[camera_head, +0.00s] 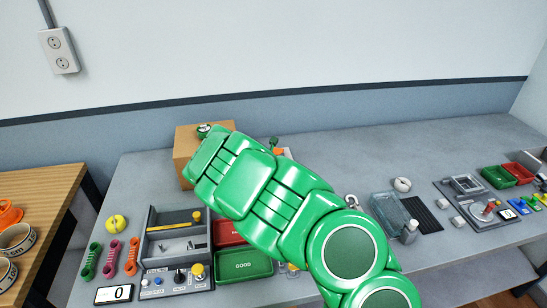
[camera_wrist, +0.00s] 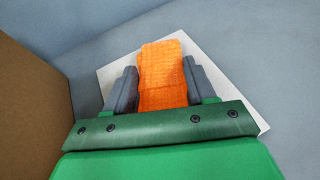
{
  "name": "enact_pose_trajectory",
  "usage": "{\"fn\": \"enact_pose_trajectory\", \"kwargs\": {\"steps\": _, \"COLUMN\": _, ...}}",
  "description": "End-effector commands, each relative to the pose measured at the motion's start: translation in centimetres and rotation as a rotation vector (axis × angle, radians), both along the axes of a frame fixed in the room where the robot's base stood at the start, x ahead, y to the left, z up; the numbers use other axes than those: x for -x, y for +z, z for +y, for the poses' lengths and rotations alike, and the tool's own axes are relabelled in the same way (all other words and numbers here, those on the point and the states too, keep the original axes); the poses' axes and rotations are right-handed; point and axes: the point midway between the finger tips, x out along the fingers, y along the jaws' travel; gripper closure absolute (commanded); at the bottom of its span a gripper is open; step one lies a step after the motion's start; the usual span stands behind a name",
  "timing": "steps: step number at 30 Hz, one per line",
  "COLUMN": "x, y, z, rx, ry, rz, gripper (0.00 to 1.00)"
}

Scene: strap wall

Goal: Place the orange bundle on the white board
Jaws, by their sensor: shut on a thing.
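The orange bundle (camera_wrist: 163,72) is a textured, strap-like block in the wrist view. My gripper (camera_wrist: 162,80) is shut on it, with one dark grey finger against each side. The white board (camera_wrist: 222,84) lies flat on the grey surface behind and below the bundle, tilted in the picture; its corners show around the fingers. The bundle appears over the board, but I cannot tell whether it touches it. In the head view my green arm hides the gripper and most of that spot; only a small orange patch shows beside the arm.
A cardboard box (camera_head: 184,151) stands close by, at the left edge of the wrist view (camera_wrist: 28,100). Nearer are a grey parts tray (camera_head: 152,222), a red tray (camera_head: 228,232) and a green tray (camera_head: 243,265). A clear bin (camera_head: 390,210) stands to the right.

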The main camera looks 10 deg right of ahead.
Motion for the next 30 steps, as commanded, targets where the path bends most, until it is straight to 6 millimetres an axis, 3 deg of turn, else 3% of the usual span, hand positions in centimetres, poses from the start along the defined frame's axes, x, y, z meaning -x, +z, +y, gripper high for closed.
{"fn": "enact_pose_trajectory", "kwargs": {"steps": 3, "x": 0.0, "y": -0.3, "z": 0.0, "rx": 0.0, "ry": 0.0, "rz": 0.0, "gripper": 0.77}}
{"fn": "enact_pose_trajectory", "kwargs": {"steps": 4, "x": 0.0, "y": -0.3, "z": 0.0, "rx": 0.0, "ry": 0.0, "rz": 0.0, "gripper": 0.44}}
{"fn": "enact_pose_trajectory", "kwargs": {"steps": 9, "x": 0.0, "y": -0.2, "z": 0.0, "rx": 0.0, "ry": 0.0, "rz": 0.0, "gripper": 0.2}}
{"fn": "enact_pose_trajectory", "kwargs": {"steps": 20, "x": 0.0, "y": 0.1, "z": 0.0, "rx": 0.0, "ry": 0.0, "rz": -0.001, "gripper": 0.2}}
{"fn": "enact_pose_trajectory", "kwargs": {"steps": 30, "x": 2.8, "y": 1.5, "z": 1.2, "rx": 0.003, "ry": 0.001, "rz": -0.002, "gripper": 0.2}}
